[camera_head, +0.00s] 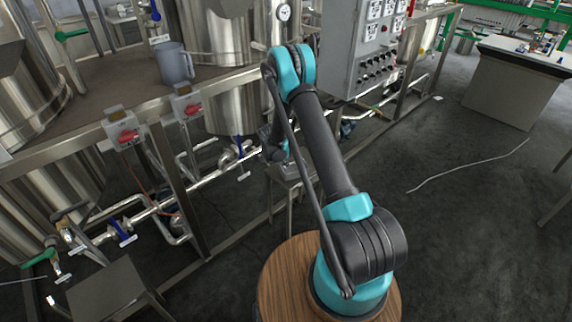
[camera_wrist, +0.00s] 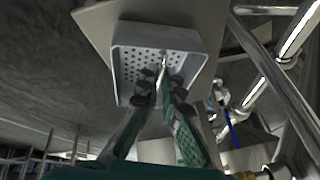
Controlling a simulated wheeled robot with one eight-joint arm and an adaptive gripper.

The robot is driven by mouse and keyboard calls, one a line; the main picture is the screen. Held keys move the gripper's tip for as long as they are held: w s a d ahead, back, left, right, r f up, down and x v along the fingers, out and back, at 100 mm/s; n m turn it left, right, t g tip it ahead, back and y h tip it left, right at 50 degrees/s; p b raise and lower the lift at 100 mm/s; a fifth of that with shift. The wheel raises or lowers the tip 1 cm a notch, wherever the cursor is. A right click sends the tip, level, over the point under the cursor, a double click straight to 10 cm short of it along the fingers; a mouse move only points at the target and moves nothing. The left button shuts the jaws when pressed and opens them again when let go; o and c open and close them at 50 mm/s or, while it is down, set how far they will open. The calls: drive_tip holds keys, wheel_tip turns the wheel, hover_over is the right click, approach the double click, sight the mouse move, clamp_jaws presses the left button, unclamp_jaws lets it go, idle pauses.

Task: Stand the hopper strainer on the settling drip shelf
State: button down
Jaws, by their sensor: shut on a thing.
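The hopper strainer (camera_wrist: 120,77) is a pale grey, shallow rectangular pan with a perforated floor, seen in the wrist view. My gripper (camera_wrist: 160,90) is shut on the strainer, with its dark fingertips close together at a thin upright part near the pan's middle. A flat grey plate (camera_wrist: 92,18), which looks like the settling drip shelf, lies right behind the strainer. I cannot tell whether the strainer touches it. In the head view a small metal stand (camera_head: 290,172) shows beyond my arm, and the gripper and strainer are mostly hidden there.
Steel pipes (camera_wrist: 283,85) run close on the right in the wrist view. A control box (camera_head: 365,50) is behind my arm. Open floor lies at right.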

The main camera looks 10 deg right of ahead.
drive_tip(key=shift+f, duration=0.25)
drive_tip(key=c, duration=2.1)
unclamp_jaws()
drive_tip(key=shift+f, duration=0.1)
drive_tip(key=shift+c, duration=0.2)
drive_tip(key=o, duration=0.4)
